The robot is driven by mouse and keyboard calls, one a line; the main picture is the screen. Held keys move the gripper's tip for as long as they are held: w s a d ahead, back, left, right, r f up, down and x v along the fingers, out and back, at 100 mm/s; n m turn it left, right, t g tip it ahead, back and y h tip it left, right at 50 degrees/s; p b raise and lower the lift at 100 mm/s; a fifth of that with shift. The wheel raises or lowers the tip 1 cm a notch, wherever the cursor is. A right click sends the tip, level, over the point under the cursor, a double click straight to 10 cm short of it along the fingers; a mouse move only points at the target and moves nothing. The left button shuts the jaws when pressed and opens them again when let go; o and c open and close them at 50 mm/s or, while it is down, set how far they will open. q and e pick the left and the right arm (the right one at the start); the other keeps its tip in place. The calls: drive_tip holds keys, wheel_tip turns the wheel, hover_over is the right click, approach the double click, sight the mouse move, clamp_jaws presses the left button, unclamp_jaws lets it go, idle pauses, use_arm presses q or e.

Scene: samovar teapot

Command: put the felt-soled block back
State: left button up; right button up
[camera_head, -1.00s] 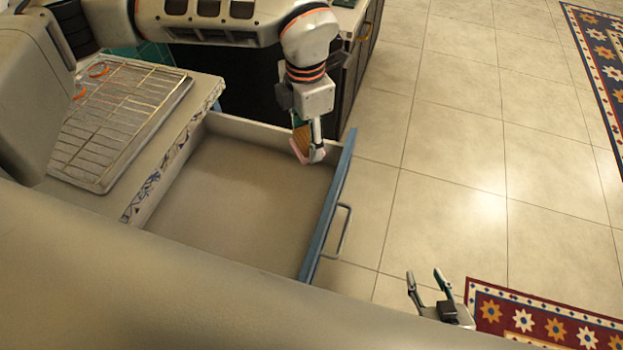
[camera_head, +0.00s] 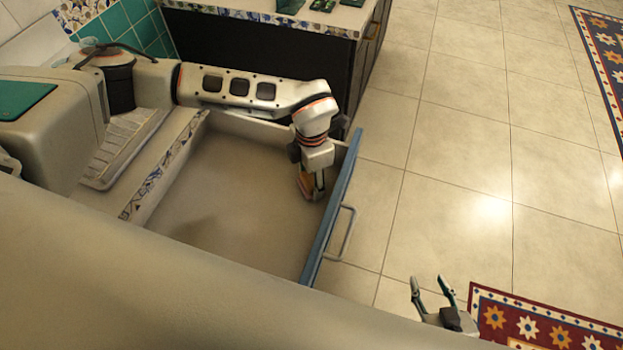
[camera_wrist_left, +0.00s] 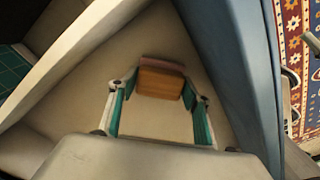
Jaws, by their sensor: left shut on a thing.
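The felt-soled block (camera_wrist_left: 160,83) is wooden orange-brown with a dull pink layer along one side. It sits between the two fingertips of my left gripper (camera_wrist_left: 160,88) in the left wrist view. In the head view my left gripper (camera_head: 312,192) is shut on the block (camera_head: 304,184), pointing down inside the open drawer (camera_head: 235,200), near its far corner by the blue front. The fingers partly hide the block there. I cannot tell whether it touches the drawer floor. My right gripper (camera_head: 433,290) is open and empty, low in the head view over the floor.
The drawer's blue front (camera_head: 330,215) with its handle (camera_head: 344,235) stands close to my left gripper. The rest of the drawer floor is bare. A counter (camera_head: 260,14) is behind, and a worktop with a rack (camera_head: 125,150) lies left.

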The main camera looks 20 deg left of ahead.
sight(311, 179)
use_arm(q)
drive_tip(key=shift+f, duration=0.25)
drive_tip(key=shift+f, duration=0.1)
drive_tip(key=o, duration=1)
wheel_tip(311, 179, up, 12)
drive_tip(key=shift+r+p, duration=0.2)
drive_tip(key=shift+p, duration=0.25)
